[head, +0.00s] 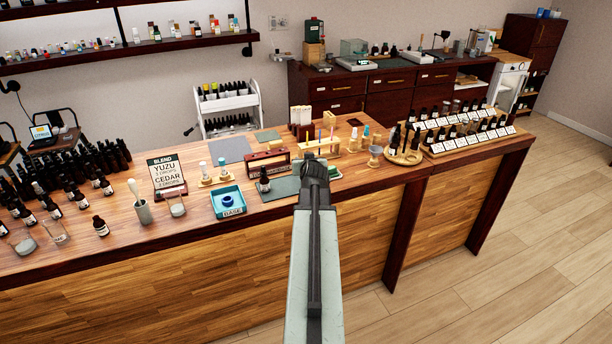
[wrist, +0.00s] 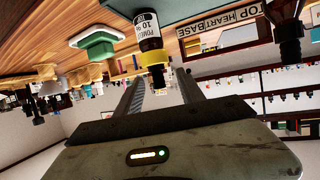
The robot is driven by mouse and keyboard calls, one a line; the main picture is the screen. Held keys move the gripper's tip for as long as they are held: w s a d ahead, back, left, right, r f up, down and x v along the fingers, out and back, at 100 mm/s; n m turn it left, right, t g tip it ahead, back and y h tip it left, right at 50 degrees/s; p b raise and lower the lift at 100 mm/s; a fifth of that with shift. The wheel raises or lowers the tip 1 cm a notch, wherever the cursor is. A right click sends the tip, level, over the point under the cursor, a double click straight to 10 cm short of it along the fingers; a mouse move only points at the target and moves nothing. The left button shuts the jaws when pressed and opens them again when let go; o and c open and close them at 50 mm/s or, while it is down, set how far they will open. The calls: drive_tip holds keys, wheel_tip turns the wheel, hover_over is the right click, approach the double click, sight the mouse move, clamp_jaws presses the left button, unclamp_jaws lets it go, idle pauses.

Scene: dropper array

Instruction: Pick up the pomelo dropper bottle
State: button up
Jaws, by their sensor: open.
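The wrist view is upside down. In it the pomelo dropper bottle (wrist: 149,32) is dark, with a white label partly reading "POMEL" and "10", a yellow collar and a black top. It stands on the counter just ahead of my gripper (wrist: 160,84), its black top lined up between the two fingers. The fingers are apart, with nothing held; I cannot tell whether the top is inside the gap. In the head view my gripper (head: 315,168) is over the counter's front edge, and I cannot make out the pomelo bottle, likely hidden behind it.
A dark bottle (head: 264,185) stands left of my gripper before a small red-brown rack (head: 267,153); the rack's "TOP HEART BASE" sign (wrist: 222,32) shows in the wrist view. A blue tray (head: 228,212) is further left. A green dish (wrist: 97,47) and a round bottle stand (head: 404,157) are nearby.

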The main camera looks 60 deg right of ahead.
drive_tip(key=b+x, duration=0.2)
drive_tip(key=x, duration=0.3)
drive_tip(key=shift+d+f, duration=0.1)
clamp_jaws()
idle(1.2)
